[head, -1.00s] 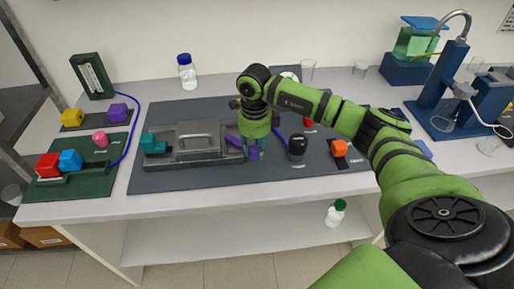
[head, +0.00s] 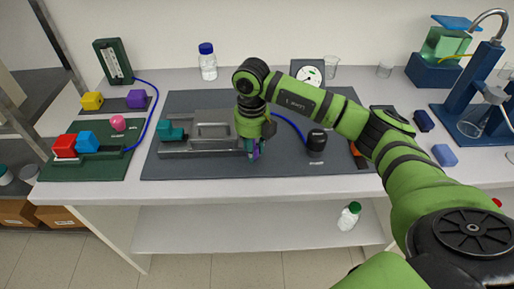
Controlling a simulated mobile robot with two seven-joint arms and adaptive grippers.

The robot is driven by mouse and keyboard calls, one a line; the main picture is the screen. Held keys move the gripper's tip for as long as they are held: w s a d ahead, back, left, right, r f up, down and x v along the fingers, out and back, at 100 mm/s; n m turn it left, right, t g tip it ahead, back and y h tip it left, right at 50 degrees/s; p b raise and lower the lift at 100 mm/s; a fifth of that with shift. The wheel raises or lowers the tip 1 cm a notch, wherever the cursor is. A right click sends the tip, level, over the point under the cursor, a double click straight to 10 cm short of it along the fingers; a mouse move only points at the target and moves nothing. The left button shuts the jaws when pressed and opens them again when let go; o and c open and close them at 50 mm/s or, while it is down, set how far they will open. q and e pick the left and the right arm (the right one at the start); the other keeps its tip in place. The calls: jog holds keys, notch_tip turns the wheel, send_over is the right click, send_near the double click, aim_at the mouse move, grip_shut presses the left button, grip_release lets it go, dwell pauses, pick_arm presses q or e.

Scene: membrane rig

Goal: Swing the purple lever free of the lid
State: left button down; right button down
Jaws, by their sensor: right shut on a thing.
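The grey lid (head: 212,130) with its raised handle sits on the low grey rig in the middle of the dark mat. A teal block-like part (head: 172,131) is at its left end. The purple lever (head: 257,152) is at the rig's right end, mostly hidden by my right gripper, and only small purple parts show. My right gripper (head: 254,154) points down and is shut on the lever. Whether the lever still overlaps the lid cannot be told. My left gripper is not in view.
A black knob (head: 316,141) with a blue cable stands right of the gripper, and a white dial (head: 308,75) behind. A green board (head: 88,160) with coloured blocks is at the left. The mat's front strip (head: 220,169) is clear.

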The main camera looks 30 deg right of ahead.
jog(key=shift+w+a+m, duration=0.1)
jog(key=shift+m, duration=0.3)
jog(key=c, duration=0.9)
grip_release()
notch_tip(320, 180, up, 12)
